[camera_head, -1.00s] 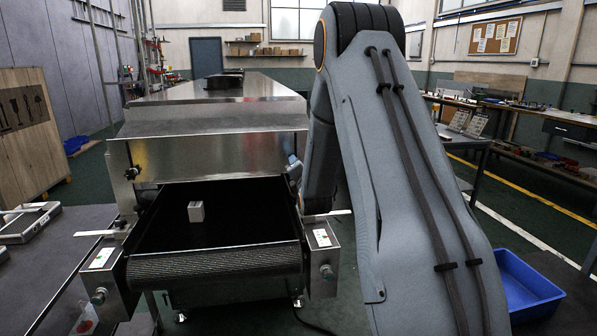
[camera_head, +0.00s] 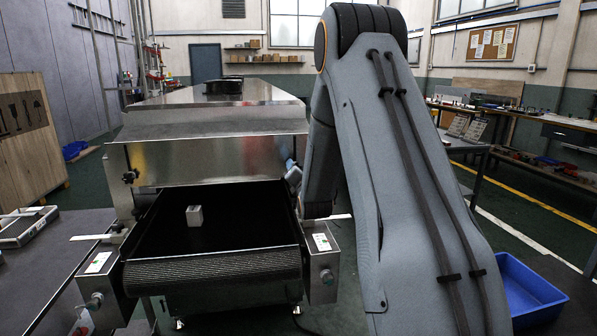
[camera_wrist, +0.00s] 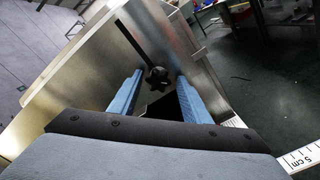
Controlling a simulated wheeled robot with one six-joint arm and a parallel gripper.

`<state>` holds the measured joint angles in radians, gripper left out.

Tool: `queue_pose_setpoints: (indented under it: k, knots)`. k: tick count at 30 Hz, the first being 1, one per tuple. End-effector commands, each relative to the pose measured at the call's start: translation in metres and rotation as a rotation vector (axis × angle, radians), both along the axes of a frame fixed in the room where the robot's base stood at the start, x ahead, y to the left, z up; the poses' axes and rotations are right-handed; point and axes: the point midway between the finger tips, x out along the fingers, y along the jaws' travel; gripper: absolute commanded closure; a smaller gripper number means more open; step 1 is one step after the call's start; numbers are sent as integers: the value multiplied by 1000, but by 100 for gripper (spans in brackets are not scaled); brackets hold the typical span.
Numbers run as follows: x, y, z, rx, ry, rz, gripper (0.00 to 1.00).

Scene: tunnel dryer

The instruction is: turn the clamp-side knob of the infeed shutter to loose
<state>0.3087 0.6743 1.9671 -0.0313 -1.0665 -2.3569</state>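The infeed shutter (camera_head: 205,158) is a sheet-metal hood face above the belt. In the wrist view a black lobed knob (camera_wrist: 157,77) sits at the end of a dark slot in a metal plate (camera_wrist: 110,50). My gripper (camera_wrist: 160,75) is open, with one blue finger on each side of the knob; both look apart from it. In the head view my arm hides most of the shutter's right side, and only a bit of blue shows beside it. Another black knob (camera_head: 130,176) is on the shutter's left side.
A small pale block (camera_head: 194,215) lies on the black belt (camera_head: 235,225). Control boxes (camera_head: 323,262) flank the belt's front end. A blue bin (camera_head: 527,290) stands on the floor at right. A grey table (camera_head: 40,265) is at left.

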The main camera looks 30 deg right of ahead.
Motion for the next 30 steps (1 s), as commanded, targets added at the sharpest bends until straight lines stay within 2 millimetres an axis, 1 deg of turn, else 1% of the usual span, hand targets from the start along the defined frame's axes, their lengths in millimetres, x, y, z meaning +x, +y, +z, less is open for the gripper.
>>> queue_pose_setpoints:
  k: [11, 14, 24, 27, 30]
  knots:
    - [-1, 1, 2, -1, -3, 1, 49]
    - [-10, 4, 1, -1, -3, 1, 49]
    - [-62, 18, 1, -1, -2, 1, 49]
    - [-71, 21, 1, -1, -2, 1, 49]
    - [-75, 22, 1, -1, -2, 1, 49]
